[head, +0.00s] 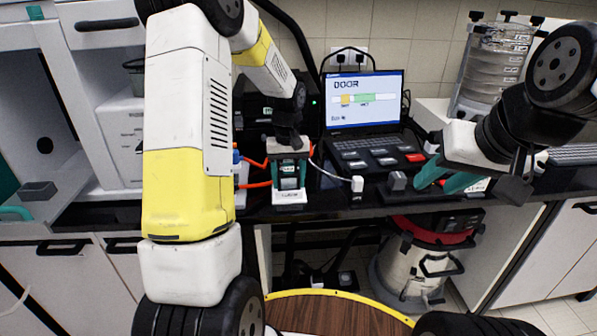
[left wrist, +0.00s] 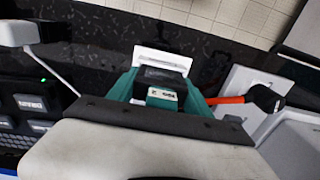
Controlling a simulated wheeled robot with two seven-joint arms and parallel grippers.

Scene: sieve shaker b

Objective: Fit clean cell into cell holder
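My left gripper (head: 290,178) points down over the bench, its teal fingers on both sides of a dark block with a pale label, likely the cell (head: 289,183). In the left wrist view the fingers (left wrist: 163,92) press close to the sides of this cell (left wrist: 164,78). A white base, likely the cell holder (head: 289,197), is directly beneath; it also shows in the left wrist view (left wrist: 163,58). Whether the cell is seated in it is hidden. My right gripper (head: 445,181) is at the right, its teal fingers apart and empty.
A laptop (head: 364,105) reading "DOOR" stands behind a dark keypad panel (head: 378,152). Orange-red tubing (head: 256,184) runs left of the holder. A sieve stack (head: 497,62) stands back right.

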